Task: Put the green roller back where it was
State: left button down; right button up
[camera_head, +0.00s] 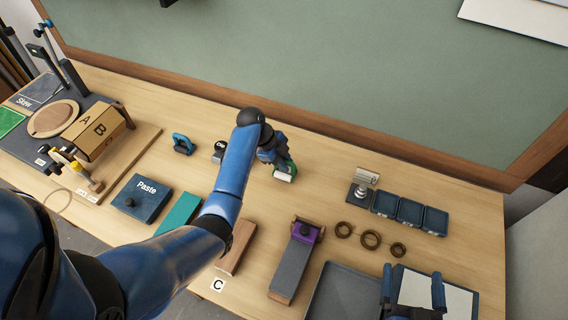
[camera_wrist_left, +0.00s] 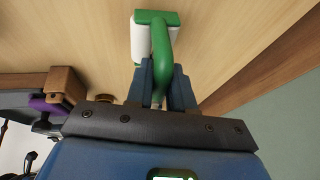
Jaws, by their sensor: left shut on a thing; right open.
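The green roller (camera_head: 291,168) has a green handle and frame with a white roll. My left gripper (camera_head: 278,160) is shut on its handle, over the back middle of the table. In the left wrist view the roller (camera_wrist_left: 160,45) sticks out beyond the fingertips (camera_wrist_left: 165,82), with bare wood behind it. I cannot tell whether the roll touches the table. My right gripper (camera_head: 412,290) is open and empty at the lower right, over a pale sheet.
A metal-topped stand (camera_head: 362,185) and dark blue bins (camera_head: 410,211) stand right of the roller. Brown rings (camera_head: 370,240) and a purple-ended block (camera_head: 305,235) lie nearer the front. A teal-handled tool (camera_head: 182,144) and a Paste box (camera_head: 142,199) are left. Bare wood surrounds the roller.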

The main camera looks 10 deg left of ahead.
pick_arm(q)
jog(key=shift+a+f, duration=0.1)
jog(key=shift+f, duration=0.7)
jog(key=shift+f, duration=0.1)
jog(key=shift+f, duration=0.15)
jog(key=c, duration=1)
grip_release()
jog(key=shift+r, duration=0.2)
jog(key=shift+r, duration=0.1)
jog(key=b+v, duration=0.2)
jog(key=v, duration=0.9)
jog(key=shift+s+a+r, duration=0.1)
jog(key=shift+a+r, duration=0.1)
jog(key=shift+r, duration=0.15)
jog(key=shift+a, duration=0.15)
